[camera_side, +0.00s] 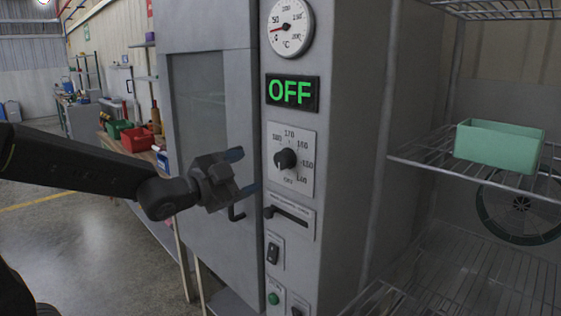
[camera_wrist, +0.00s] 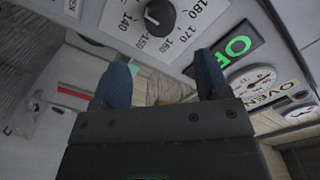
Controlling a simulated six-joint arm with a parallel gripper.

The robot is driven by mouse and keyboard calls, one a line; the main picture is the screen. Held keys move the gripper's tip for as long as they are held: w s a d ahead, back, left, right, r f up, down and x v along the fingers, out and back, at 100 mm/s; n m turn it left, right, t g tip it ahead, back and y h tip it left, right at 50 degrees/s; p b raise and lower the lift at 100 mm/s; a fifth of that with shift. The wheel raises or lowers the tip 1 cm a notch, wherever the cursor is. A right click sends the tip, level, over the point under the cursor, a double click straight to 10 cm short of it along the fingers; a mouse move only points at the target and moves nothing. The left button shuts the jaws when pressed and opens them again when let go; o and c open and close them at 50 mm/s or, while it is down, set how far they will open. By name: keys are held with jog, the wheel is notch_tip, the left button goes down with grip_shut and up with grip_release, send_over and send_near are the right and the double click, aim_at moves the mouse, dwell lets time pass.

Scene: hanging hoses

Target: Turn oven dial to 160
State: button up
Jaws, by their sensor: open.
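The oven dial (camera_side: 286,159) is a round black knob on a white numbered plate (camera_side: 306,177) on the oven's front panel. The dial also shows at the top of the wrist view (camera_wrist: 160,16), with numbers such as 140, 150, 160, 170 and 180 around it. Its exact pointer setting is too small to tell. A display (camera_side: 292,92) above it reads OFF in green. My gripper (camera_side: 241,171) is open and empty, left of the dial and apart from it, in front of the oven door. Its two blue fingertips show in the wrist view (camera_wrist: 163,85), below the dial.
The grey oven door (camera_side: 205,110) is shut and has a handle (camera_side: 237,213) just below my gripper. A temperature gauge (camera_side: 289,27) sits above the display. A slot lever (camera_side: 290,222) and switches lie below the dial. A wire rack with a green bin (camera_side: 498,146) stands at right.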

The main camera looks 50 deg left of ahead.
aim_at(279, 161)
jog(key=w, duration=1)
jog(key=shift+w, duration=0.25)
jog(key=c, duration=0.9)
